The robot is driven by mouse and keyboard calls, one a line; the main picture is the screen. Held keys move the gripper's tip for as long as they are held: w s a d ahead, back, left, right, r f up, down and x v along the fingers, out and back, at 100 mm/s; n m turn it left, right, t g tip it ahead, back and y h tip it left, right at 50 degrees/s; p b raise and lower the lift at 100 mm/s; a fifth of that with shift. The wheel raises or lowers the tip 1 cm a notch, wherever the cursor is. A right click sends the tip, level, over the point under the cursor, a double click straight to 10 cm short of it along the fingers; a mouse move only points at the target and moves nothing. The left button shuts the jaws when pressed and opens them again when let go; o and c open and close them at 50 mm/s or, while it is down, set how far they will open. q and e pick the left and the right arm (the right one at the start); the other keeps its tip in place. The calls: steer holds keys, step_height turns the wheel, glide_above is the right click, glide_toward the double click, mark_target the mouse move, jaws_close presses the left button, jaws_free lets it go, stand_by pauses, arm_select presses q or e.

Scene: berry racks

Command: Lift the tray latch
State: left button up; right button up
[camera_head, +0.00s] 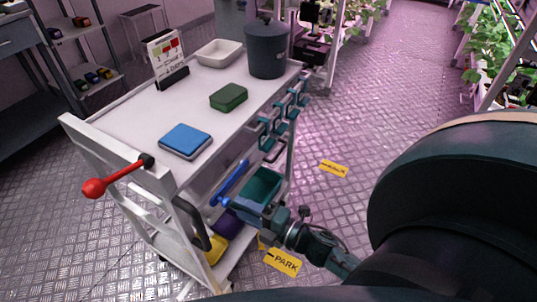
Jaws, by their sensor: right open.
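A lever with a red ball knob (95,188) sticks out to the left from a black pivot at the near end of the white cart (105,115). It may be the tray latch; no label shows on it. My right gripper (232,198) is low beside the cart's right side, below the top and to the right of the black loop handle (190,222). It is open, with blue parts at its fingers, and nothing shows held in it. It is well apart from the red knob. My left gripper is out of view.
On the cart top are a blue box (186,140), a green block (229,97), a white tray (218,53), a dark canister (267,50) and a sign (166,55). Teal clips (272,130) hang on its right side. Bins fill the lower shelf.

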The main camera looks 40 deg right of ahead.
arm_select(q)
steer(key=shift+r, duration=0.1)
arm_select(e)
steer(key=v, duration=0.7)
steer(key=shift+s, duration=0.2)
arm_select(q)
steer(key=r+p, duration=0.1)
steer(key=p, duration=0.4)
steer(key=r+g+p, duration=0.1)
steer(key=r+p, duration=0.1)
steer(key=p, duration=0.2)
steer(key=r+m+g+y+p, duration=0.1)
steer(key=p, duration=0.4)
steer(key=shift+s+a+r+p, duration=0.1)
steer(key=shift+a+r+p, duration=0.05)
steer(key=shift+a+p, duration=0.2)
arm_select(e)
steer(key=s+a+r+m+g+h, duration=0.2)
steer(key=a+r+m+g, duration=0.4)
steer(key=m, duration=1.3)
steer(key=a+r+h, duration=0.1)
steer(key=a+r, duration=0.2)
steer(key=a, duration=0.1)
